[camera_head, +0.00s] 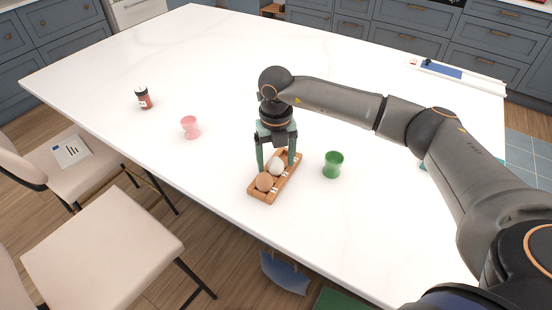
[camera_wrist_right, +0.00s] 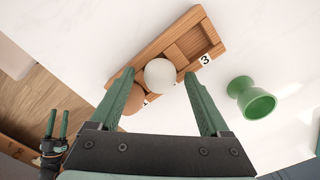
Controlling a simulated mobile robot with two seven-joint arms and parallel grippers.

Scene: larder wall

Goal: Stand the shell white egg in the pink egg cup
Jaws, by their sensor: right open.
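The shell white egg (camera_head: 277,168) sits in the middle hollow of a wooden egg rack (camera_head: 262,199). It also shows in the right wrist view (camera_wrist_right: 160,75). A brown egg (camera_head: 264,182) sits in the hollow beside it, at the near end. My right gripper (camera_head: 277,164) is above the rack, pointing down and open, with one green finger on each side of the white egg. I cannot tell whether the fingers touch it. The pink egg cup (camera_head: 190,127) stands empty to the left on the table. My left gripper (camera_wrist_right: 57,124) shows small in the right wrist view, its fingers apart.
A green egg cup (camera_head: 333,165) stands just right of the rack, also in the right wrist view (camera_wrist_right: 252,97). The white table (camera_head: 225,70) is clear between rack and pink cup. Chairs (camera_head: 100,240) stand along its left edge.

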